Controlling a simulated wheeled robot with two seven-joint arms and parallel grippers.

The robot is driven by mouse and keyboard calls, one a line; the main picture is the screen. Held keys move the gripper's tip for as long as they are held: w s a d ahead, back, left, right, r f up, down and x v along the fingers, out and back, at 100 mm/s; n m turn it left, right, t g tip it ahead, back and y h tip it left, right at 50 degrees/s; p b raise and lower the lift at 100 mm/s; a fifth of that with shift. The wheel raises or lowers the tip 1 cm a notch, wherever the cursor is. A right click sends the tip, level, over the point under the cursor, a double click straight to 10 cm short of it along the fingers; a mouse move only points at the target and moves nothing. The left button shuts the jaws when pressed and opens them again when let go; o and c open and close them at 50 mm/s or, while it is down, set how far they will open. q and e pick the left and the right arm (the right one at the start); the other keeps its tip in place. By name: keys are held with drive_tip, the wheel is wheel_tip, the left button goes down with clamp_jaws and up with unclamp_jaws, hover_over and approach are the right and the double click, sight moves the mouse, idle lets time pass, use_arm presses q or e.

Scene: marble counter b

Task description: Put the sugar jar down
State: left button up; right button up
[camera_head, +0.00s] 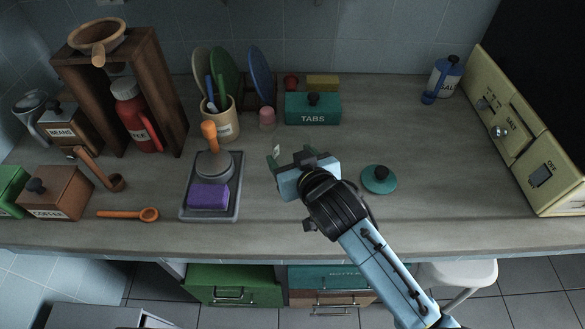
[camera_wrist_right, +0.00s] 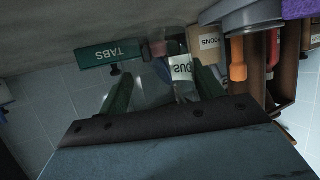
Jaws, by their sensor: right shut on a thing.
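My right gripper (camera_head: 297,162) is over the middle of the counter, in front of the teal TABS box. In the right wrist view its two green fingers (camera_wrist_right: 163,90) are shut on a clear glass jar with a white label (camera_wrist_right: 182,68), partly readable and upside down in this view; I take it to be the sugar jar. In the head view the gripper hides nearly all of the jar. I cannot tell whether its base touches the counter. A round teal lid (camera_head: 379,181) with a dark knob lies to the gripper's right. My left gripper is out of view.
The TABS box (camera_head: 312,111) and utensil crock (camera_head: 221,125) stand behind. A grey tray (camera_head: 228,210) with a purple sponge (camera_head: 208,196) lies left. The counter right of the lid is clear.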

wheel_tip(320, 180, down, 3)
drive_tip(key=shift+r+b, duration=0.1)
drive_tip(key=shift+b, duration=0.3)
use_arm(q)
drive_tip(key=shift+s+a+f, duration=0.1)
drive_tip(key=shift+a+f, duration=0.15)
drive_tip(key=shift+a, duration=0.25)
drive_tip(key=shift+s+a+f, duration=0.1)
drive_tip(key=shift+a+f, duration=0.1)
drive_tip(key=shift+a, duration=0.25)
use_arm(e)
drive_tip(key=o, duration=1.2)
drive_tip(key=shift+f, duration=0.25)
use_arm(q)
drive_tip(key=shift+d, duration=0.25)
use_arm(e)
drive_tip(key=shift+o, duration=0.2)
